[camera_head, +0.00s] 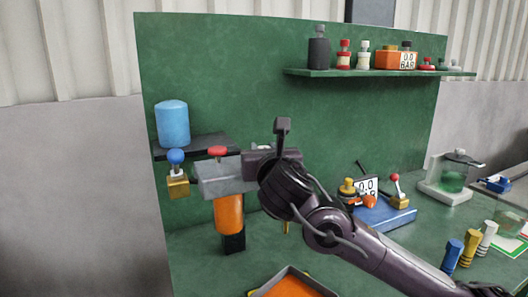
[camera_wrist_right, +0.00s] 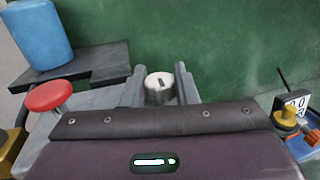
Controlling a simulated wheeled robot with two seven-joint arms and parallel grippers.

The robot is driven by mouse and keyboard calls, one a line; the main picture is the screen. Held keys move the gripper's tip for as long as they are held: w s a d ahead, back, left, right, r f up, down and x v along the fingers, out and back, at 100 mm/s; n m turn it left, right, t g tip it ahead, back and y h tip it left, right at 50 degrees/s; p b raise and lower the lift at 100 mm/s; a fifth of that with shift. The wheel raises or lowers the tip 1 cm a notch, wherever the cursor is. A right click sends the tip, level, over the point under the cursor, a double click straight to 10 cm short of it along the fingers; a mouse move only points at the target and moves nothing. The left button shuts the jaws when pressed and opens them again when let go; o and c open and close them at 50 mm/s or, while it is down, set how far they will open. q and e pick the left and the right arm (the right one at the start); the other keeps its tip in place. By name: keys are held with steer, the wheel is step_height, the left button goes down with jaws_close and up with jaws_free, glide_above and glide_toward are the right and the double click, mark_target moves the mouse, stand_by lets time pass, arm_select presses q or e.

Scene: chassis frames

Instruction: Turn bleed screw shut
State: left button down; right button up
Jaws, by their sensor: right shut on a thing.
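In the right wrist view, the bleed screw (camera_wrist_right: 159,84) is a short silver cylinder with a dark slot in its top. It stands upright at the grey block (camera_wrist_right: 98,103). My right gripper (camera_wrist_right: 162,90) has one finger on each side of the screw and is shut on it. In the head view, my right gripper (camera_head: 262,158) is at the right end of the grey block (camera_head: 217,178), and its body hides the screw. A red round knob (camera_head: 217,151) sits on the block, left of the gripper. My left gripper is not in view.
A blue tank (camera_head: 172,122) stands on a dark shelf, with a blue-knobbed brass valve (camera_head: 177,180) in front. An orange cylinder (camera_head: 229,213) hangs under the block. A blue gauge stand (camera_head: 382,214) and upright fittings (camera_head: 452,256) are to the right. An orange-filled tray (camera_head: 292,283) lies in front.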

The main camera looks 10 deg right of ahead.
steer(key=shift+r, duration=0.1)
steer(key=o, duration=1)
steer(key=shift+c, duration=0.2)
steer(key=shift+s, duration=0.1)
steer(key=shift+s, duration=0.35)
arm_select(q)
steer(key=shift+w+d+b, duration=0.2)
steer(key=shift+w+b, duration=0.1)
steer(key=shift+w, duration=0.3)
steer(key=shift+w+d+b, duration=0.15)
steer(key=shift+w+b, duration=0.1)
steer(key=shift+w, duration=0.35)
arm_select(e)
steer(key=s, duration=0.7)
steer(key=shift+a, duration=0.15)
